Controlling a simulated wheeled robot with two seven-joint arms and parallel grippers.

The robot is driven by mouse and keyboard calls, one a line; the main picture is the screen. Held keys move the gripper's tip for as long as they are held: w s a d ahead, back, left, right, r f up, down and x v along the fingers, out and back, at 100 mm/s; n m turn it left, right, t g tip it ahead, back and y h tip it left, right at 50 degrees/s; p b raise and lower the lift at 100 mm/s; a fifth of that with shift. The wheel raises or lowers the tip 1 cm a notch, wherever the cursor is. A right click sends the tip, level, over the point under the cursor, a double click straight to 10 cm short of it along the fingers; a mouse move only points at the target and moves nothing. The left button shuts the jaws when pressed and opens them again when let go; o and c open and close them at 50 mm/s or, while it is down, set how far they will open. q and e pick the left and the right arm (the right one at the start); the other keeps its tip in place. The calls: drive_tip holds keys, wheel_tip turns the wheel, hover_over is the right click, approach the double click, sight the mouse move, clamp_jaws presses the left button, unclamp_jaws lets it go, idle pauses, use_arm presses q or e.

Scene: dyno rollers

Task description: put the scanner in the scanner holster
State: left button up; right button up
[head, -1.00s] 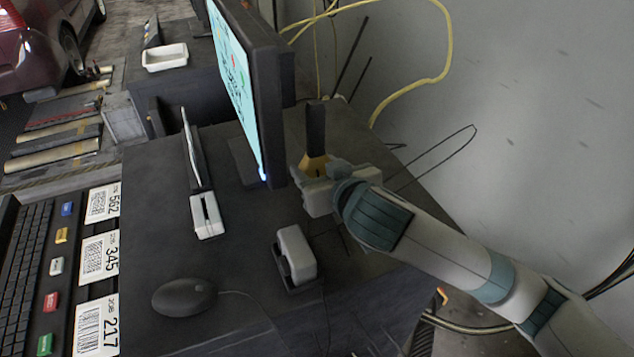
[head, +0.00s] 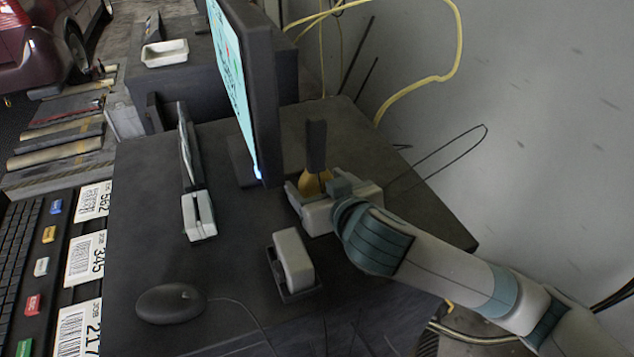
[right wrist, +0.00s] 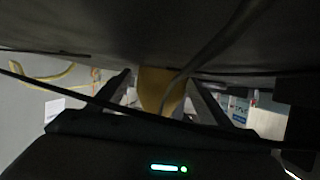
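The scanner shows a black upright handle (head: 316,146) and a yellow lower part (head: 312,182). My right gripper (head: 310,203) is around the yellow part, just right of the monitor. In the right wrist view the yellow part of the scanner (right wrist: 160,92) sits between the two fingers, and the gripper looks shut on it. The scanner's lower end is hidden by the gripper. A pale grey block with a dark base (head: 293,262) stands on the desk nearer to me; it may be the holster, but I cannot tell for sure. My left gripper is not in view.
The monitor (head: 262,95) stands close left of my right gripper. A white slotted stand (head: 198,215), a mouse (head: 171,304) and a keyboard (head: 20,265) are further left. A wall (head: 540,130) and hanging cables are at right.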

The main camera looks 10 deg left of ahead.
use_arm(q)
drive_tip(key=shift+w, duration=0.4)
use_arm(e)
drive_tip(key=shift+r, duration=0.15)
drive_tip(key=shift+s, duration=0.1)
drive_tip(key=shift+s+d+r, duration=0.2)
drive_tip(key=shift+s+d, duration=0.15)
drive_tip(key=shift+s, duration=0.15)
drive_tip(key=b+v, duration=0.2)
drive_tip(key=v, duration=0.5)
drive_tip(key=s+p, duration=0.1)
drive_tip(key=p, duration=0.2)
drive_tip(key=d+r+p, duration=0.1)
drive_tip(key=p, duration=0.2)
drive_tip(key=shift+s+d+r, duration=0.2)
drive_tip(key=shift+s+r, duration=0.15)
drive_tip(key=shift+s+d+p, duration=0.25)
drive_tip(key=shift+s+p, duration=0.2)
drive_tip(key=shift+p, duration=0.8)
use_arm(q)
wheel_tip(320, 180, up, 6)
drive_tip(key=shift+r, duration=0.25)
